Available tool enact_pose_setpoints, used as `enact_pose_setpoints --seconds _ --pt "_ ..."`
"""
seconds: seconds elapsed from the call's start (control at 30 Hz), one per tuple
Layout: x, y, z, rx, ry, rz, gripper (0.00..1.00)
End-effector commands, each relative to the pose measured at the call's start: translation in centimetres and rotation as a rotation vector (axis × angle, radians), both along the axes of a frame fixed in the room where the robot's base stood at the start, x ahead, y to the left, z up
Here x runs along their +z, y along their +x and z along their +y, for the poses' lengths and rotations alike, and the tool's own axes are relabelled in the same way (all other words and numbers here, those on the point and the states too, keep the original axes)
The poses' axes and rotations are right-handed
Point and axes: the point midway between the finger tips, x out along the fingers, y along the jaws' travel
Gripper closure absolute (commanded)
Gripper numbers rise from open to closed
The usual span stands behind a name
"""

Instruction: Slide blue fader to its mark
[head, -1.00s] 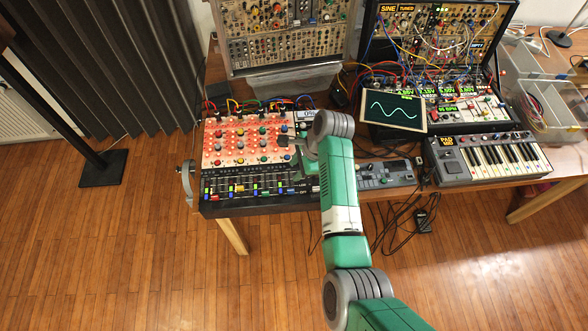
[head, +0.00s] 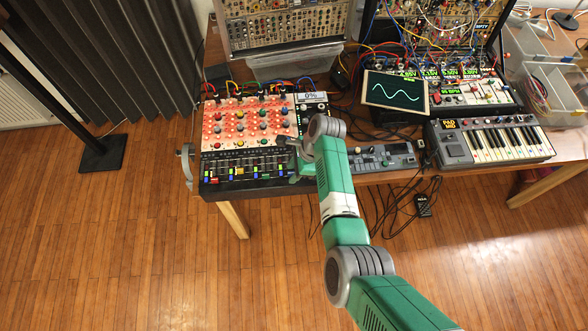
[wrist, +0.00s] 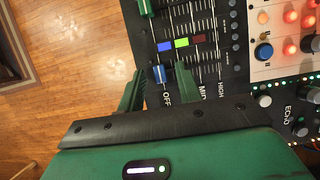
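The blue fader (wrist: 160,74) is a small blue cap near the OFF label at the front end of the fader panel. My gripper (wrist: 158,68) is open, with one green finger on each side of the cap and gaps between in the wrist view. Blue, green and dark red squares (wrist: 182,43) lie beside the cap on the panel; I cannot tell which is its mark. In the head view my gripper (head: 303,165) is low at the right part of the fader panel (head: 240,177); its fingertips and the cap are hidden there.
Knobs (wrist: 264,51) stand behind the sliders. A green cap (wrist: 147,8) sits further along the panel front. A small display (head: 310,97) reads 0%. A grey controller (head: 372,157), a keyboard (head: 490,140) and a tilted screen (head: 396,92) stand to the right. Floor lies open before the table.

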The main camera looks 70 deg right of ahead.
Motion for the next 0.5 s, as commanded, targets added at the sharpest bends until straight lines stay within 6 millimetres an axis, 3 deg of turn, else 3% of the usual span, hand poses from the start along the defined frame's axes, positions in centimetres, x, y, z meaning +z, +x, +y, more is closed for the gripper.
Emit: enact_pose_setpoints --seconds 0.03,0.2,0.5 --pt "0.02 -0.01 0.00 0.000 0.000 0.000 0.65" --pt "0.02 -0.01 0.00 0.000 0.000 0.000 0.99" --pt "-0.19 0.22 -0.45 0.000 0.000 -0.001 1.00"
